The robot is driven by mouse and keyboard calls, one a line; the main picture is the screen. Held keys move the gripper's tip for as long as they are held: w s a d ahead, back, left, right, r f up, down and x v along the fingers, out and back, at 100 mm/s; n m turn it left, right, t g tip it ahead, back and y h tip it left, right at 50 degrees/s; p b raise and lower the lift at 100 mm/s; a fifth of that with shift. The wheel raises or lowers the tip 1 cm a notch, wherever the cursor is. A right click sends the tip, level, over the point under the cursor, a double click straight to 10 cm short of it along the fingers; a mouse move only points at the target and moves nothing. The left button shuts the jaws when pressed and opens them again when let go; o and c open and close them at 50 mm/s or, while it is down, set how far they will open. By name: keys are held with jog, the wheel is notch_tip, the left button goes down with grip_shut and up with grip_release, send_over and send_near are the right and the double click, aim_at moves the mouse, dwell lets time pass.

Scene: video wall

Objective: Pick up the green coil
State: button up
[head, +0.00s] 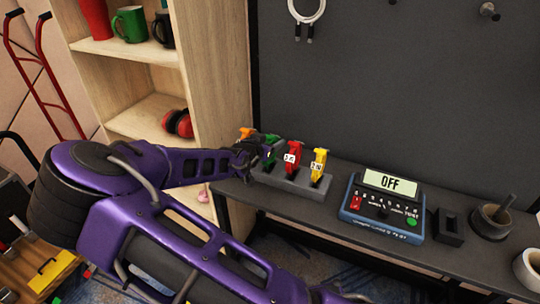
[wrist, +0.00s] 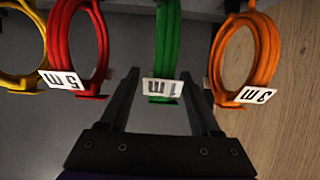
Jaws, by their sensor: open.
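The green coil (wrist: 167,45) hangs upright in the wrist view with a white 1 m tag at its end. It lies between the two fingers of my open gripper (wrist: 160,80), with a visible gap on each side. In the head view, the green coil (head: 271,157) is on the grey holder, partly hidden by my gripper (head: 256,152), which reaches it from the left.
An orange coil (wrist: 245,50) and a red coil (wrist: 78,45) hang close on either side; a yellow coil (head: 319,162) is farther along the holder (head: 295,184). A tester box (head: 383,207) stands right on the dark bench. A wooden shelf (head: 215,70) rises behind my arm.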

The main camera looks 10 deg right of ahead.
jog(key=shift+x, duration=1.3)
grip_shut()
